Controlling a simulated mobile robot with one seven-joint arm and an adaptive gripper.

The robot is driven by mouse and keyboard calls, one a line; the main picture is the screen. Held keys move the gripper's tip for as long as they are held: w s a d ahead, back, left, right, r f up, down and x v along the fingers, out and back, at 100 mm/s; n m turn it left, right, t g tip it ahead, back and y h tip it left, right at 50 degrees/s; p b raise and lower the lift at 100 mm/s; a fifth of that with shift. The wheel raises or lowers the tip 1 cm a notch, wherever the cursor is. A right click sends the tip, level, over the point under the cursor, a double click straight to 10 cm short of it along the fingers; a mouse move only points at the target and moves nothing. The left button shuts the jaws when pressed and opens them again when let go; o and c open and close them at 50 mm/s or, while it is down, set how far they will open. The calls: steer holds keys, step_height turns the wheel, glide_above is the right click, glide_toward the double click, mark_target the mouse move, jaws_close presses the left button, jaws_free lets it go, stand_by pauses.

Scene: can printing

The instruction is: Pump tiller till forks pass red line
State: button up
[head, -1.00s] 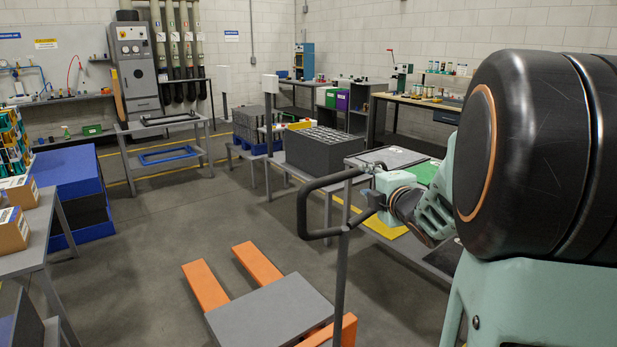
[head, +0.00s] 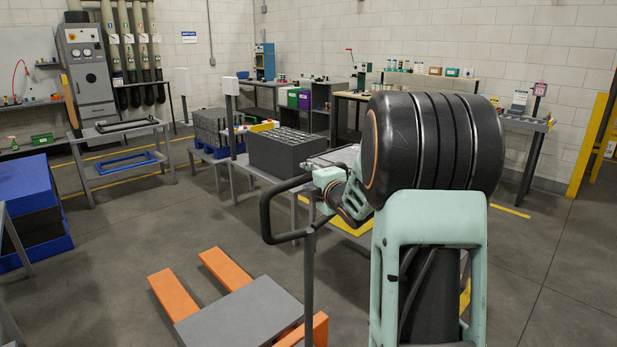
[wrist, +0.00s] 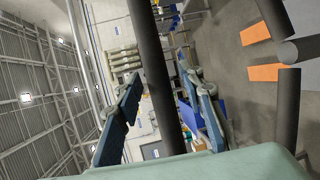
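The forks also show there (wrist: 264,72). I see no red line.
A blue-and-black stack (head: 35,205) stands at the left. A low bench with a dark crate (head: 287,155) is behind the tiller, and a rack with a blue frame (head: 125,162) further back. A yellow post (head: 590,145) is at the right. Floor at the right is open.

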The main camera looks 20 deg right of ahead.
steer(key=shift+w, duration=0.2)
jaws_close()
stand_by(0.3)
steer(key=shift+s+f, duration=0.1)
steer(key=shift+f, duration=0.05)
